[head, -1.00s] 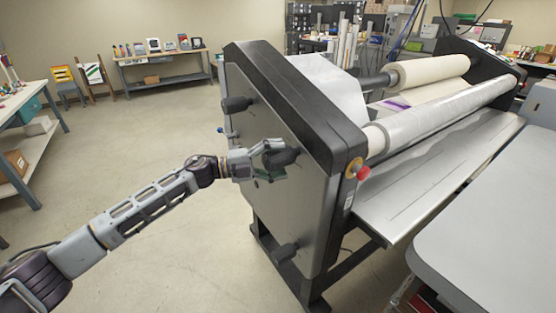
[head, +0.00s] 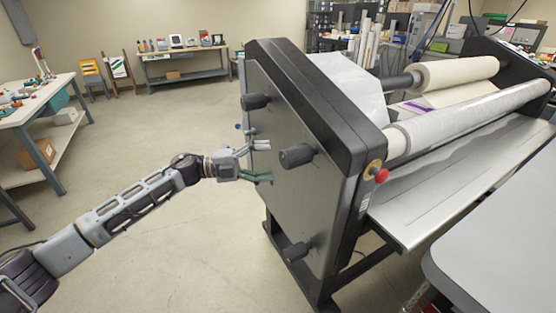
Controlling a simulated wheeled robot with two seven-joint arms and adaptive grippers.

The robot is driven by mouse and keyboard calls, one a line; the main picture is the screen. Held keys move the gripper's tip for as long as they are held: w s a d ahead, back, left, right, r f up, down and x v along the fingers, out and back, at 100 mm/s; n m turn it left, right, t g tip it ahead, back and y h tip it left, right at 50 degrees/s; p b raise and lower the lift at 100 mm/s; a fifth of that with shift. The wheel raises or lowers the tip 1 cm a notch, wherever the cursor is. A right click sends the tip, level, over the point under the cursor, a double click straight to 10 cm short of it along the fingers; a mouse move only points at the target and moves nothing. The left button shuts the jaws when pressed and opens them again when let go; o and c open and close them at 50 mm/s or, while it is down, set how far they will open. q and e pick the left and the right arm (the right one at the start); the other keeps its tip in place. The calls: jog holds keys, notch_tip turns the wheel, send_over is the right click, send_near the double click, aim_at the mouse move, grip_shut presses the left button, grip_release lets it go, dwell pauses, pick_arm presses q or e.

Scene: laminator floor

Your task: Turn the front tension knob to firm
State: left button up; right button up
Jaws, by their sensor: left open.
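The laminator's grey side panel (head: 305,195) carries three dark knobs. The middle knob (head: 297,156) sticks out from the panel near the red button. Another knob (head: 257,101) is higher and to the left, and a third knob (head: 297,251) is low on the panel. No label shows which is the front tension knob, and I cannot read any setting. My left gripper (head: 264,162) is open and empty, its fingers pointing toward the middle knob, with a visible gap between them and it. My right gripper is not in view.
A red button (head: 381,175) sits on the laminator's front corner. A small blue-tipped lever (head: 239,127) shows at the panel's far edge. A grey table (head: 500,250) stands at the right. A white workbench (head: 40,100) is at the left. Open floor lies between it and the laminator.

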pick_arm(q)
jog(key=shift+s+a, duration=0.2)
jog(key=shift+a, duration=1.35)
